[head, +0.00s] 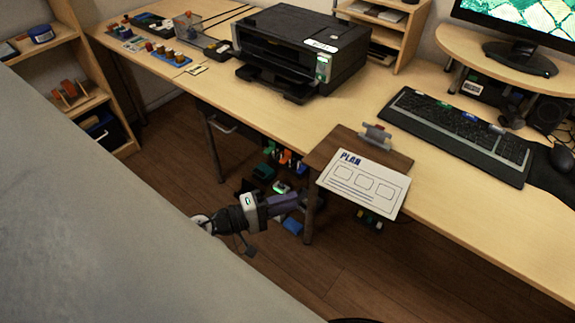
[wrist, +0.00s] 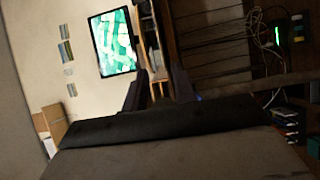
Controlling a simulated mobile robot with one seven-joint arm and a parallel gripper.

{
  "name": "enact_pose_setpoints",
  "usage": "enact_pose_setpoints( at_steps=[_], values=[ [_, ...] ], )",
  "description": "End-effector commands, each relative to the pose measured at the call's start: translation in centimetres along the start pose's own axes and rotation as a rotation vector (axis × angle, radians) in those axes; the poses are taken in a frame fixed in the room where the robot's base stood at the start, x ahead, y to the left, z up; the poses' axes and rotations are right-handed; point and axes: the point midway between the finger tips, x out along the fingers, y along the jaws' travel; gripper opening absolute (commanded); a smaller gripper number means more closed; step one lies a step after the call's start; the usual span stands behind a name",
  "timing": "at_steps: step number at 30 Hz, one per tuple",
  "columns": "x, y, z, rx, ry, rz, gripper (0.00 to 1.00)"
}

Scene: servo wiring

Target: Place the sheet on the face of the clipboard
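The white sheet (head: 362,184), printed "PLAN" with several boxes and lines, lies over the lower part of the brown clipboard (head: 335,149) in the head view. The sheet looks askew to the board and its lower edge reaches past the desk's front edge. The metal clip (head: 375,134) is at the board's top edge, above the sheet. My gripper (head: 303,199) is in front of the desk, left of the sheet and apparently apart from it. In the wrist view my gripper (wrist: 159,82) has its two dark fingers apart with nothing between them. Neither sheet nor clipboard is clear there.
The printer (head: 301,50) stands behind and left of the clipboard. The keyboard (head: 458,133) and mouse (head: 562,158) lie to its right. The monitor (wrist: 113,42) shows in the wrist view. Bins and tools (head: 280,170) sit under the desk near my gripper. Bare desk (head: 470,225) lies right of the sheet.

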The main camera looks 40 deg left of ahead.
Motion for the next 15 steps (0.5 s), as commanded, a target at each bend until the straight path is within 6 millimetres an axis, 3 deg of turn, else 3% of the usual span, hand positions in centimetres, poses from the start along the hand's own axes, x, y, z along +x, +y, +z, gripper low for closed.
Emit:
enact_pose_setpoints(
  at_steps=[11,15],
  values=[
    [0.1,-0.1,0.2,-0.003,-0.009,0.003,0.27],
    [1.0,0.0,0.2,-0.003,-0.011,0.002,0.27]
  ],
)
